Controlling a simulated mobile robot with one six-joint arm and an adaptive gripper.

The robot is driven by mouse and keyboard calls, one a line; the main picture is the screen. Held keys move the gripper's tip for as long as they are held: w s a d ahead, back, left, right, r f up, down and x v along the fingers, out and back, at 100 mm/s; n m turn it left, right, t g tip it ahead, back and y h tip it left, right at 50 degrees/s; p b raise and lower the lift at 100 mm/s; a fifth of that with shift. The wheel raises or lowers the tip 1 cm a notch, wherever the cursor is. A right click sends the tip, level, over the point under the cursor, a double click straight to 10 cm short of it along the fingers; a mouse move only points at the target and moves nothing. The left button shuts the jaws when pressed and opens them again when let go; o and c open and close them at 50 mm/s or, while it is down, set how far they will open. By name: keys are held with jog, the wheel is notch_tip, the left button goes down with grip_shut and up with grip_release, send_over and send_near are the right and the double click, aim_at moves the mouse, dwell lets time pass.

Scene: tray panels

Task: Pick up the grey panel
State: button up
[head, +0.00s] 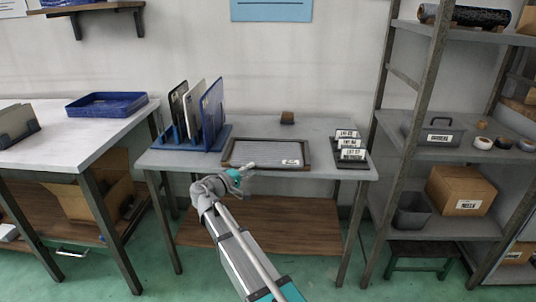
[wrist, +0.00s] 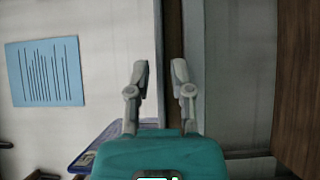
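In the head view a flat grey panel (head: 275,152) with a white label lies inside a dark-rimmed tray (head: 307,152) on the middle table. A pale, greyish-cream panel (head: 194,105) also stands upright in a blue rack (head: 217,143), between a black panel (head: 178,101) and a blue panel (head: 213,110). My gripper (head: 249,166) is at the tray's front left corner, in front of the rack. In the wrist view its two fingers (wrist: 160,70) are apart with nothing held between them. A dark brown strip shows behind them; I cannot tell whether they touch anything.
Labelled dark blocks (head: 350,147) stand right of the tray and a small brown block (head: 287,117) behind it. A shelf unit (head: 448,136) stands close on the right. A white table with a blue tray (head: 107,105) stands on the left.

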jog(key=shift+x, duration=1.15)
grip_shut()
